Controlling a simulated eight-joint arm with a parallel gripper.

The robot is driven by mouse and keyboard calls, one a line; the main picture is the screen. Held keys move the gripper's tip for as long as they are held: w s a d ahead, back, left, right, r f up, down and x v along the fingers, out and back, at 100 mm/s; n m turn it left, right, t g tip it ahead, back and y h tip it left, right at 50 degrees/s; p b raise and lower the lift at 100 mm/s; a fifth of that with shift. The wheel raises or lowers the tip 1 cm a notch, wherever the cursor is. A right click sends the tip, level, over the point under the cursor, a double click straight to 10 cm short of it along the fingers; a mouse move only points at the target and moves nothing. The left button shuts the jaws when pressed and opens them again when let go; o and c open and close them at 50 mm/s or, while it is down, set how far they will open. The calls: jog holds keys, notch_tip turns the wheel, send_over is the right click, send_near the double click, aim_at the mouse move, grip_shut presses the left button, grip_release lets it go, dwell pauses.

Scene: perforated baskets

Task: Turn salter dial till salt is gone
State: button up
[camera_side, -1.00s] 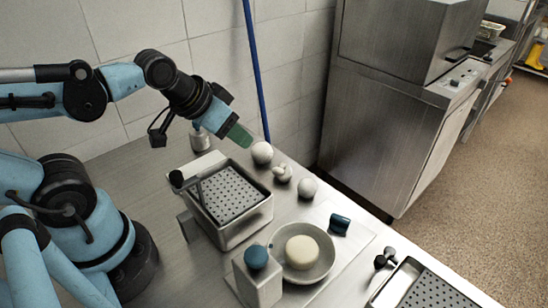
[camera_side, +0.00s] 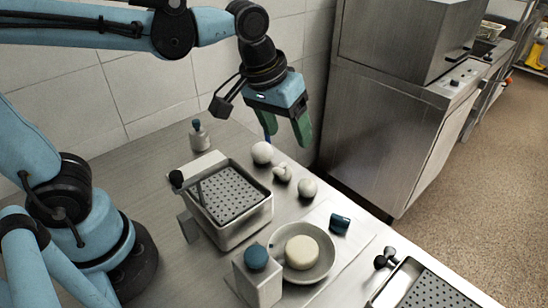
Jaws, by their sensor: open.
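A pale box (camera_side: 258,284) with a round blue dial (camera_side: 256,257) on top stands at the front middle of the counter; it looks like the salter. Beside it, a round metal dish (camera_side: 325,262) holds a cream-coloured round piece (camera_side: 301,252). Salt is too small to make out. My gripper (camera_side: 287,128) has green fingers, points down and is open and empty. It is in the air above the back of the counter, well behind and above the dial, touching nothing.
A perforated basket (camera_side: 268,214) in a metal tray stands left of centre; another perforated basket (camera_side: 440,292) is at the front right. A small blue cylinder (camera_side: 340,224) lies right of the dish. A small bottle (camera_side: 199,136) stands at the back.

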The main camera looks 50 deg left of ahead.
aim_at(341, 218)
jog(key=w+d+f+n+g+y, duration=0.1)
jog(key=w+d+g, duration=0.1)
jog(key=d, duration=0.4)
jog(key=w+d+f+n+g, duration=0.1)
jog(key=d+g, duration=0.1)
jog(key=d, duration=0.5)
notch_tip(341, 218, down, 12)
jog(key=shift+a+f, duration=0.1)
jog(key=shift+f, duration=0.15)
jog(key=shift+c, duration=0.3)
jog(key=c, duration=1)
